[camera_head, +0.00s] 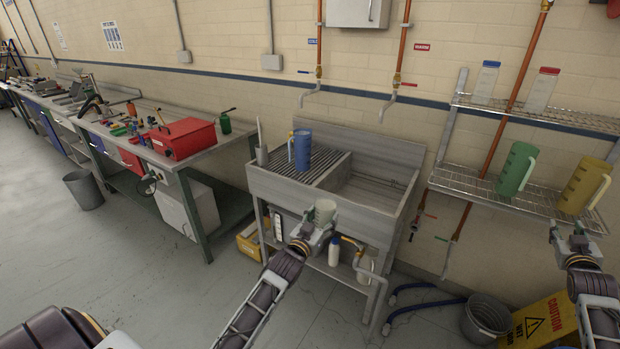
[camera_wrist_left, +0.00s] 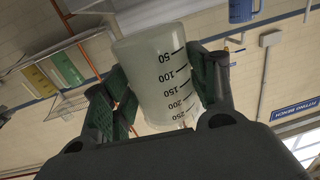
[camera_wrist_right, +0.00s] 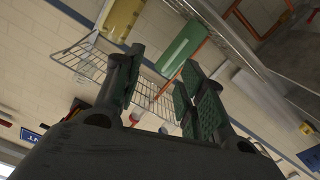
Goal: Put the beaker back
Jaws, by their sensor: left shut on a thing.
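A pale translucent beaker (camera_head: 325,211) with black volume marks is held between the fingers of my left gripper (camera_head: 312,236), in front of the sink's front edge. In the left wrist view the beaker (camera_wrist_left: 158,75) sits between the green finger pads of that gripper (camera_wrist_left: 163,90), its printed numbers appearing upside down. My right gripper (camera_head: 574,236) is at the right, below the wire shelves. In the right wrist view it (camera_wrist_right: 163,90) is open, with nothing between its pads.
A metal sink (camera_head: 385,190) has a ribbed drainboard holding a blue jug (camera_head: 301,149). Wire shelves (camera_head: 470,184) at right hold a green jug (camera_head: 515,169), a yellow jug (camera_head: 583,186) and two clear bottles. A workbench with a red toolbox (camera_head: 182,138) is left.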

